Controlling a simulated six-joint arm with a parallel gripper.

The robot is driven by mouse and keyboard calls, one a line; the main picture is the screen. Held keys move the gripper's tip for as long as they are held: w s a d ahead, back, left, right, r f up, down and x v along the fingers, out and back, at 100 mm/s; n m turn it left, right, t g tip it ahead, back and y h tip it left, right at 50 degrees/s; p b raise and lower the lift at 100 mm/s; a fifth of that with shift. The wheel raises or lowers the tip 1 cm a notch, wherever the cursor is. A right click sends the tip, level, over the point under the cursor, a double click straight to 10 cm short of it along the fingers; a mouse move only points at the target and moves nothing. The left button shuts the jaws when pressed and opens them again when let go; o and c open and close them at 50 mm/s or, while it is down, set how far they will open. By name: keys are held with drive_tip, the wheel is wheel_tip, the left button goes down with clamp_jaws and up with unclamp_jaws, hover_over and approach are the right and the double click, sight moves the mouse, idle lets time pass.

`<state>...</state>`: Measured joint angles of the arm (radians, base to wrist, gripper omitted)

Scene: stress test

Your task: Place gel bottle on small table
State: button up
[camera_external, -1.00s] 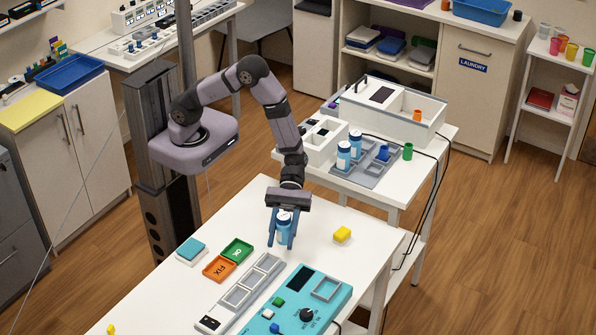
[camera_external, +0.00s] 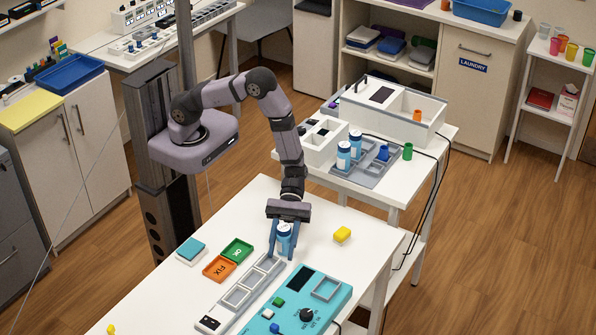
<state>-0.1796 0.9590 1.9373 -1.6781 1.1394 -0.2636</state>
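A white bottle with a blue label (camera_external: 284,239), which looks like the gel bottle, is upright between the blue fingers of my gripper (camera_external: 282,245). The fingers are shut on its sides and the bottle moves with them. It is over the front white table, just behind the grey row of square frames. I cannot tell whether its base touches the table. Two similar bottles, one (camera_external: 343,157) in front of another (camera_external: 355,143), stand on the white table behind (camera_external: 437,152). A small white shelf table (camera_external: 543,52) stands at the far right; I cannot tell which table is the small one.
The grey row of frames (camera_external: 237,297) runs in front. The table's back right is mostly clear.

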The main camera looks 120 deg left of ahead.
drive_tip(key=o, duration=0.3)
drive_tip(key=shift+r, duration=0.1)
drive_tip(key=shift+a+r, duration=0.1)
drive_tip(key=b+v, duration=0.1)
drive_tip(key=v, duration=1.1)
drive_tip(key=shift+b, duration=0.4)
